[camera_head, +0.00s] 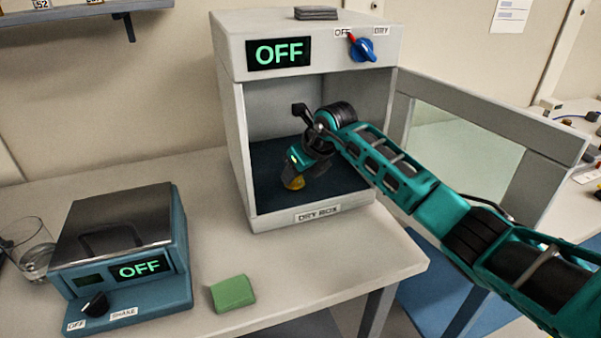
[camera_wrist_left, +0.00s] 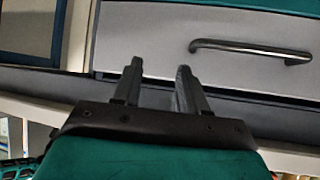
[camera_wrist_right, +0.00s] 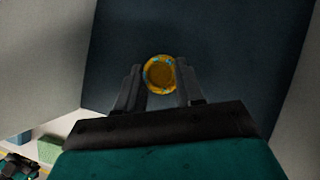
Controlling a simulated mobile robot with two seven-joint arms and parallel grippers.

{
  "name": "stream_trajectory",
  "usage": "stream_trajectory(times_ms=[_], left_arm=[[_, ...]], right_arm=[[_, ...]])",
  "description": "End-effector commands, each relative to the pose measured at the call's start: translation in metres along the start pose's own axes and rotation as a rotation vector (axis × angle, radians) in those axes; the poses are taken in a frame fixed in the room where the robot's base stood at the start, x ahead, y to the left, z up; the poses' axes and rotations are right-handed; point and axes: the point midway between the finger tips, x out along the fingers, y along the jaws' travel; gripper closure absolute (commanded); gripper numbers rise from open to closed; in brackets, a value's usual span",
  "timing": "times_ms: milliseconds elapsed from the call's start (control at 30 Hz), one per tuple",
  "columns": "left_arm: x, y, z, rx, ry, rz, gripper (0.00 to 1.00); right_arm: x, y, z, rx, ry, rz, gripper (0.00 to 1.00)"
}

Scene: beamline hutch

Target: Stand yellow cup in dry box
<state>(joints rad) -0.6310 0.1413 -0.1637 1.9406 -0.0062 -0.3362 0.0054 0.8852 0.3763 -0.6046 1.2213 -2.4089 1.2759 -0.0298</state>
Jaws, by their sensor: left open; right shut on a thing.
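The yellow cup (camera_head: 294,182) is inside the dry box (camera_head: 238,150), low over its dark floor, and my right gripper (camera_head: 300,170) partly hides it. In the right wrist view the cup (camera_wrist_right: 159,74) shows from above as a round yellow rim between the fingers of the right gripper (camera_wrist_right: 158,88), which is shut on it. I cannot tell whether its base touches the floor. The dry box door (camera_head: 480,140) stands open to the right. My left gripper (camera_wrist_left: 155,80) is open and empty, in front of a grey drawer front with a metal handle (camera_wrist_left: 250,50); it is not in the head view.
A blue shaker (camera_head: 125,255) with an OFF display stands on the bench at left, beside a clear glass (camera_head: 30,250). A green block (camera_head: 232,293) lies in front of the dry box. The dry box display (camera_head: 278,53) reads OFF. Bench near the front right is clear.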

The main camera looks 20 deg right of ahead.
Motion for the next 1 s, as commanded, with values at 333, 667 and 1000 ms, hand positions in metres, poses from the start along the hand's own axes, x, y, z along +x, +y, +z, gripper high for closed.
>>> stream_trajectory(times_ms=[333, 667, 1000], left_arm=[[0.002, -0.001, -0.001, 0.001, 0.004, -0.001, 0.57], [0.004, -0.002, -0.005, 0.003, 0.013, -0.003, 0.57], [-0.004, -0.002, -0.016, 0.003, 0.012, -0.003, 0.57]], right_arm=[[0.002, 0.0, -0.001, -0.001, 0.0, 0.001, 0.56], [0.002, 0.0, -0.001, -0.001, 0.0, 0.0, 0.38], [-0.016, -0.009, 0.006, -0.003, -0.001, -0.001, 0.38]])
